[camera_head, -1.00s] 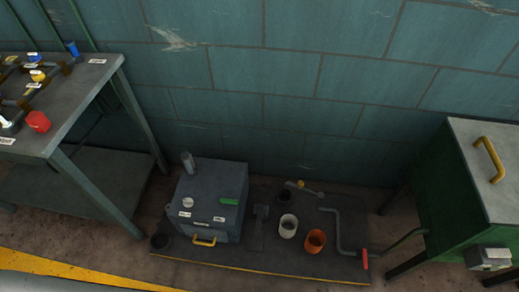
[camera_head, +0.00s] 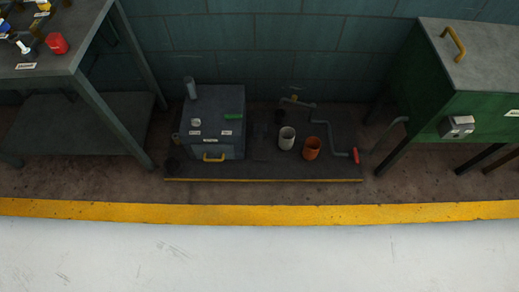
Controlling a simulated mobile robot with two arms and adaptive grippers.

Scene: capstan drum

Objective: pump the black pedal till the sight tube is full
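A dark grey box (camera_head: 215,105) stands on a low black platform (camera_head: 270,170) by the wall. A short grey upright cylinder (camera_head: 191,88) at its back left corner may be the sight tube; no fill level can be made out. Just right of the box is a dark, flat shape (camera_head: 263,141) that looks like the black pedal; it barely stands out from the platform. Neither of my grippers is in view.
A white cup (camera_head: 287,138), an orange cup (camera_head: 312,148) and a crank with a red grip (camera_head: 356,155) are on the platform. A workbench (camera_head: 95,30) stands left, a green cabinet (camera_head: 440,85) right. Pale floor in front, past a yellow stripe (camera_head: 260,213), is clear.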

